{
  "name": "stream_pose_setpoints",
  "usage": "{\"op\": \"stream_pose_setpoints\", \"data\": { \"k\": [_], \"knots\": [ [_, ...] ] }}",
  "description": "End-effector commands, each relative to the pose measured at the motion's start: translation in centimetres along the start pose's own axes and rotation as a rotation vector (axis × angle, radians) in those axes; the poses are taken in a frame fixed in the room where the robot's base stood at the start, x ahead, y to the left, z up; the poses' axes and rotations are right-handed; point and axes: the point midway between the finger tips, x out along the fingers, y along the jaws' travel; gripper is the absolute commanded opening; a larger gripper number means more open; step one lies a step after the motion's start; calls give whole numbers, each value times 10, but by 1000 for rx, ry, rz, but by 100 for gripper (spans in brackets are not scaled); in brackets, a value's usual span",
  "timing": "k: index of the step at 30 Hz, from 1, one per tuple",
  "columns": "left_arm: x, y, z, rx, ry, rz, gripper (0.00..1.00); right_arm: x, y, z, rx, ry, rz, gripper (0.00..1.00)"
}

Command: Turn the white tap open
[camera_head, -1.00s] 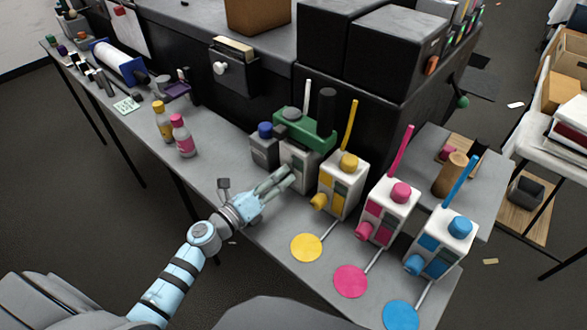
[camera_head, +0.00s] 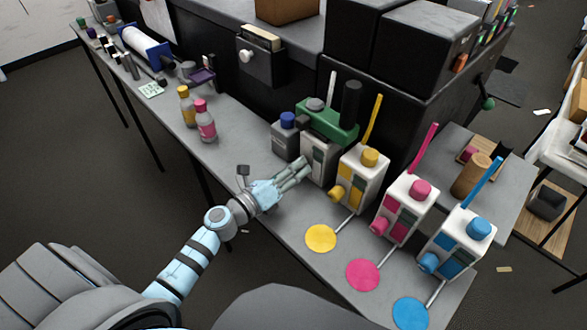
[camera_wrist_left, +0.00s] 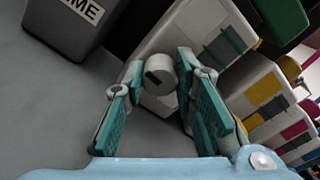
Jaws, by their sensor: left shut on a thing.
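The white tap (camera_wrist_left: 161,72) is a round white knob with a dark mark, on the lower front of a white dispenser (camera_wrist_left: 205,38) with grey-green windows. My left gripper (camera_wrist_left: 160,68) has its two teal-padded fingers on either side of the tap and is shut on it. In the head view the white dispenser (camera_head: 320,158) stands between a grey bottle and the yellow-tapped dispenser. There my left gripper (camera_head: 304,166) reaches its front and hides the tap. How far the tap is turned I cannot tell. My right gripper is not in view.
Dispensers with yellow (camera_head: 361,180), pink (camera_head: 404,208) and blue (camera_head: 455,244) taps stand to the right, with coloured discs before them. The grey bottle (camera_head: 285,145) with a blue cap is close on the left. Yellow-capped and pink-capped bottles stand farther left.

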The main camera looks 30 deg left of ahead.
Motion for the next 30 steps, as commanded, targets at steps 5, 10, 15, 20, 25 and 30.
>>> {"op": "stream_pose_setpoints", "data": {
  "k": [5,10,15,20,25,30],
  "knots": [
    [0,0,-1,103,0,-1,0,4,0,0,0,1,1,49],
    [0,1,-1,246,1,-1,0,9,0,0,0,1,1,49],
    [0,1,-1,407,0,-1,0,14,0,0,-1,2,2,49],
    [0,1,-1,560,0,0,0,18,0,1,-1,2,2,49],
    [0,1,-2,722,0,0,0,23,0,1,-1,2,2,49],
    [0,1,-1,884,0,0,0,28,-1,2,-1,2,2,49]
  ]
}}
